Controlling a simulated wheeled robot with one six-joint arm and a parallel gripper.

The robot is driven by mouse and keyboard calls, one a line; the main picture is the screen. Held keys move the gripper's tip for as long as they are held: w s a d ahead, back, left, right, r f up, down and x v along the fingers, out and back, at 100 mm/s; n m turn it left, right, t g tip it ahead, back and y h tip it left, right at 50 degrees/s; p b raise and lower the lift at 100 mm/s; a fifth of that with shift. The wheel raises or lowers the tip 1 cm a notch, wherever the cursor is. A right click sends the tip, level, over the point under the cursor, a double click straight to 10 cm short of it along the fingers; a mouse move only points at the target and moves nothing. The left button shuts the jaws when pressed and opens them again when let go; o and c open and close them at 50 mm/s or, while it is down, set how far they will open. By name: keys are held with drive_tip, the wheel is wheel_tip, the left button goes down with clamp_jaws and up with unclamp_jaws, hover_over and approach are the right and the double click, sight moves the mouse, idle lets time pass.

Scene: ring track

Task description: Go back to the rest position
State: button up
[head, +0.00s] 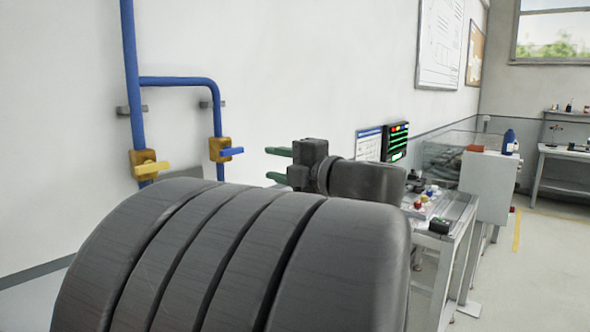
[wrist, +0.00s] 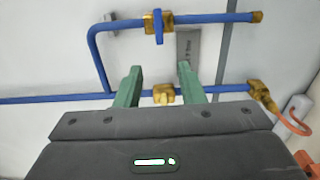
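My gripper (head: 277,165) points left toward the wall in the head view, with its two green fingers apart and nothing between them. In the wrist view my gripper (wrist: 158,84) also shows open and empty. Beyond the fingertips are blue pipes (head: 128,45) with brass valves on the white wall. One valve has a yellow handle (head: 154,168) and the other a blue handle (head: 232,152). In the wrist view the blue handle (wrist: 158,26) lies above the fingertips. A brass valve (wrist: 163,93) shows between the fingers, apparently behind them. I see no contact.
A workbench (head: 455,212) with small coloured parts stands to the right of my arm. Behind it are a clear-sided case (head: 445,150) and a white cabinet (head: 490,185). An orange hose (wrist: 278,113) shows in the wrist view. The floor (head: 555,255) at the right is clear.

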sight(229, 150)
drive_tip(key=x, duration=1.4)
drive_tip(key=shift+p, duration=0.3)
drive_tip(key=shift+s+d, duration=0.15)
drive_tip(key=shift+d, duration=0.05)
drive_tip(key=shift+s+d, duration=0.15)
drive_tip(key=shift+d, duration=0.15)
drive_tip(key=v, duration=1.3)
drive_tip(key=x, duration=1.4)
drive_tip(key=shift+a, duration=0.1)
drive_tip(key=shift+r+m+p, duration=0.35)
drive_tip(key=shift+m+p, duration=0.15)
drive_tip(key=shift+p, duration=0.25)
drive_tip(key=shift+s+r+m+p, duration=0.1)
drive_tip(key=shift+r+m+p, duration=0.05)
drive_tip(key=shift+m+p, duration=1.35)
drive_tip(key=shift+m, duration=0.9)
